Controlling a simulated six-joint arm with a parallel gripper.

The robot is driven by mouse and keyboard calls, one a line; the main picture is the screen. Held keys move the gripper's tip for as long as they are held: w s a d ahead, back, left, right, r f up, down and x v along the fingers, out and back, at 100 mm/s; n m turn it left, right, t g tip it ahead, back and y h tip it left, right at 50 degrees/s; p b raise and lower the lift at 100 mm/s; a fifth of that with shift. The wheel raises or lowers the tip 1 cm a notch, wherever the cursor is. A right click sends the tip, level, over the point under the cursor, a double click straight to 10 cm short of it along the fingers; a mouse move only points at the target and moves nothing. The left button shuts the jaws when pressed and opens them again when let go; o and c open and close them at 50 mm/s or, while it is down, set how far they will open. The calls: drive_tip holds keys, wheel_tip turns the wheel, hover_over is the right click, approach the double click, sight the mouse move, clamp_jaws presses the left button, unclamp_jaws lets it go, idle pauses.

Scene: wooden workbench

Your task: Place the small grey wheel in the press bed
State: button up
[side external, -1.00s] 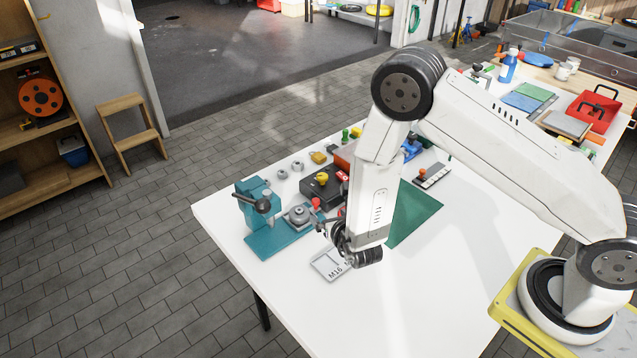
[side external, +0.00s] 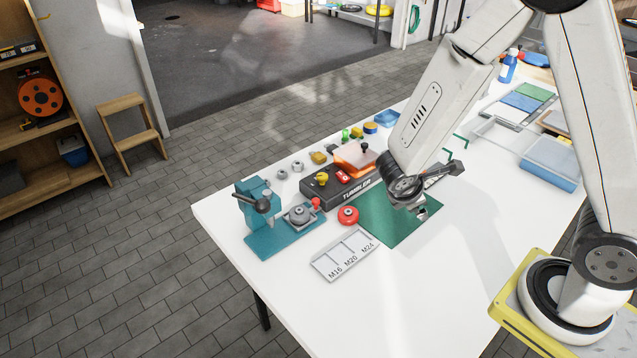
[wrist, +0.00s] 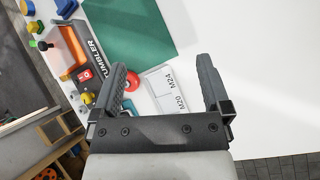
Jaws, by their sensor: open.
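The teal press (side external: 250,212) stands at the left end of the white table. A grey round part with a raised hub, which looks like the small grey wheel (side external: 299,214), rests on the press's flat teal base plate (side external: 268,243). From this angle I cannot tell how well it is seated. My gripper (side external: 440,190) is over the green mat, well to the right of the press. Its two fingers are spread with nothing between them, as the wrist view (wrist: 163,72) shows. A red wheel (side external: 348,215) lies on the table between the press and the mat.
A grey tray marked M16, M20, M24 (side external: 328,272) lies in front. The dark tumbler box (side external: 335,190) with an orange part (side external: 355,157) stands behind. The green mat (side external: 395,232) is bare. Several small parts line the back edge. The table's front right is clear.

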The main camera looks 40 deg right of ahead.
drive_tip(key=s+a+r+m+t+y, duration=0.2)
drive_tip(key=a+r+m+y, duration=0.4)
drive_tip(key=m, duration=0.7)
drive_tip(key=shift+s+r+y, duration=0.35)
drive_tip(key=shift+s+y, duration=0.2)
drive_tip(key=shift+y, duration=0.15)
